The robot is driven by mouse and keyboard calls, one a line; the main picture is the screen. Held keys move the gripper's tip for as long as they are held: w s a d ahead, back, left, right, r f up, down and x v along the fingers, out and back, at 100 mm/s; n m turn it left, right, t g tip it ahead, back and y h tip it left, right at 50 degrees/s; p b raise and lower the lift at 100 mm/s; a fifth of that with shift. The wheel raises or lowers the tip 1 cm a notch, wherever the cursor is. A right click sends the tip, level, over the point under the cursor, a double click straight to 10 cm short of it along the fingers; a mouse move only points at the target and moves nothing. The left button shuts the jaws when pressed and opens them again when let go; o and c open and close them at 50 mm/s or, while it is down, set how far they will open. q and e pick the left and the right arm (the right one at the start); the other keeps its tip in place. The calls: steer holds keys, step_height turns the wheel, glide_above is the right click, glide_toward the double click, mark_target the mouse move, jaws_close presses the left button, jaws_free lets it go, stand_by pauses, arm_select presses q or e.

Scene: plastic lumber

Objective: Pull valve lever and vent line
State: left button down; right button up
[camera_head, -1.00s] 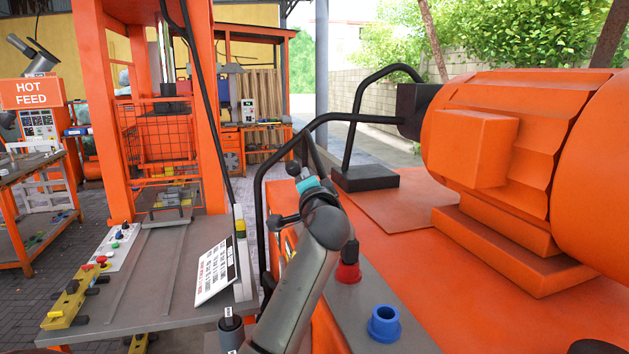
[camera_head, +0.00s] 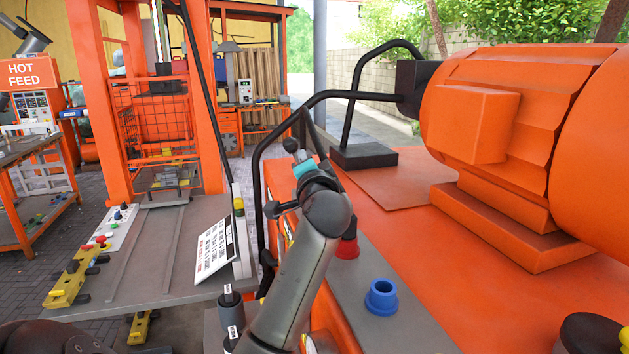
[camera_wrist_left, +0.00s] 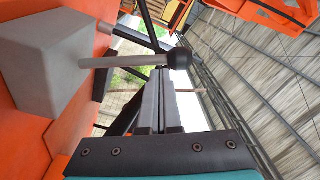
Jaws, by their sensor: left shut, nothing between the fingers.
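My left gripper (camera_head: 297,154) reaches up from the bottom centre in the head view. Its fingers are shut and empty. A black ball knob (camera_head: 291,145) is close to the fingertips. In the left wrist view the ball knob (camera_wrist_left: 180,58) sits on the end of a grey rod (camera_wrist_left: 112,62) that runs from a grey block (camera_wrist_left: 45,65). The shut fingers (camera_wrist_left: 160,90) end just by the knob; I cannot tell whether they touch it. A second black knob (camera_head: 273,209) shows left of my wrist, its stem partly hidden. My right gripper is not in view.
A large orange motor (camera_head: 500,130) stands on the orange deck at right. A black bent rail (camera_head: 330,97) passes behind my gripper. A red knob (camera_head: 347,243) and a blue ring (camera_head: 381,296) sit right of my arm. A grey bench (camera_head: 170,250) with a white sign stands left.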

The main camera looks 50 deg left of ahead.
arm_select(q)
steer(key=r+b+v, duration=0.1)
steer(key=v, duration=1.2)
steer(key=shift+f, duration=0.3)
steer(key=shift+w, duration=0.1)
